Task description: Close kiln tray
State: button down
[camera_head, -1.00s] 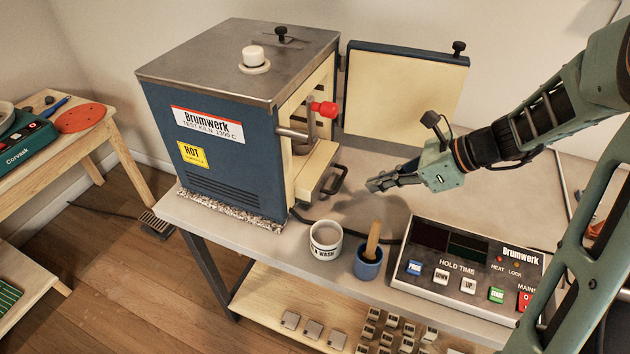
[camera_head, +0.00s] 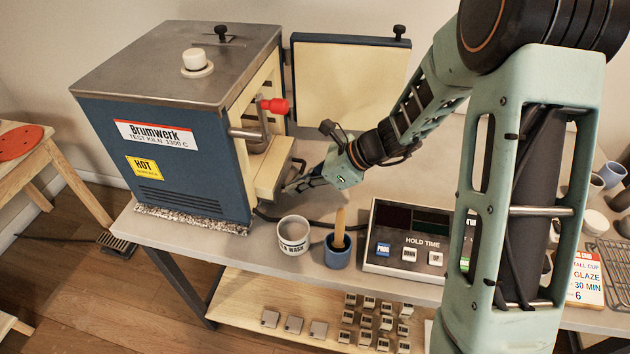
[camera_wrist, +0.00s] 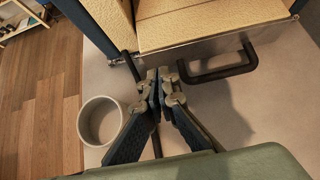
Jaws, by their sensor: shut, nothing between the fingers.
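The kiln tray (camera_head: 268,177) is a cream block sticking out of the kiln's open front, below the chamber. Its black bar handle (camera_head: 298,172) is on the front end; the handle also shows in the wrist view (camera_wrist: 225,70), right of the fingertips. My gripper (camera_head: 288,188) is shut and empty, with its fingertips close to the tray's front. In the wrist view, my gripper (camera_wrist: 164,76) points at the tray's front edge, left of the handle; I cannot tell whether it touches. The blue kiln (camera_head: 165,150) has its cream-lined door (camera_head: 350,85) swung open.
A white cup (camera_head: 293,235) and a blue pot (camera_head: 338,250) with a wooden tool stand near the bench's front edge. A control box (camera_head: 410,240) is right of them. A red-tipped rod (camera_head: 274,105) sticks out above the tray. A dark cable lies on the bench.

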aim_at(270, 184)
jog(key=shift+w+a, duration=0.1)
jog(key=shift+a, duration=0.8)
jog(key=a, duration=0.4)
jog(key=shift+w+a, duration=0.3)
jog(key=shift+a+r, duration=0.1)
jog(key=shift+d, duration=0.5)
jog(key=d, duration=0.2)
jog(key=shift+s+d, duration=0.15)
jog(key=shift+d, duration=0.25)
jog(key=v, duration=1)
jog(key=shift+d, duration=0.2)
